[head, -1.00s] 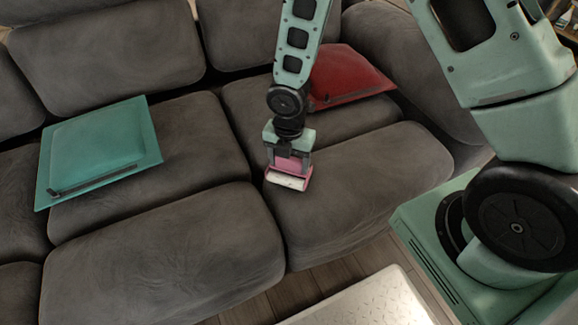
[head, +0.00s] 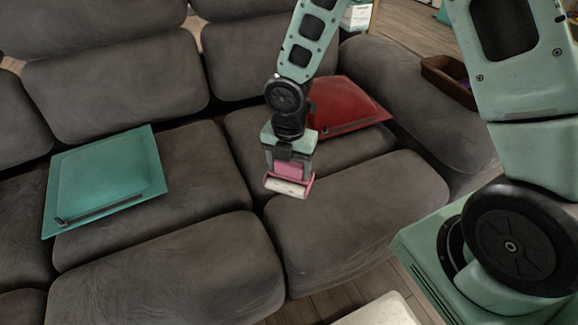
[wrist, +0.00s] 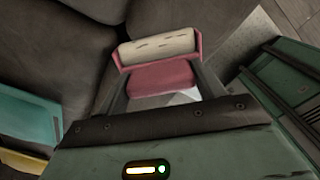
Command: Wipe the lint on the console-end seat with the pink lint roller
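The pink lint roller (head: 289,184) has a white roll and is held in my gripper (head: 290,160), over the right-hand seat (head: 355,210) of the grey sofa near its left front part. My gripper is shut on the lint roller, which also shows in the wrist view (wrist: 160,62) between the two fingers, roll outward. I cannot tell whether the roll touches the cushion. I can make out no lint on the seat.
A teal cushion (head: 105,180) lies on the left seat. A red cushion (head: 345,105) lies behind my gripper by the right armrest (head: 415,100). A brown tray (head: 450,80) sits on that armrest. A pale surface (head: 378,312) is at the bottom edge.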

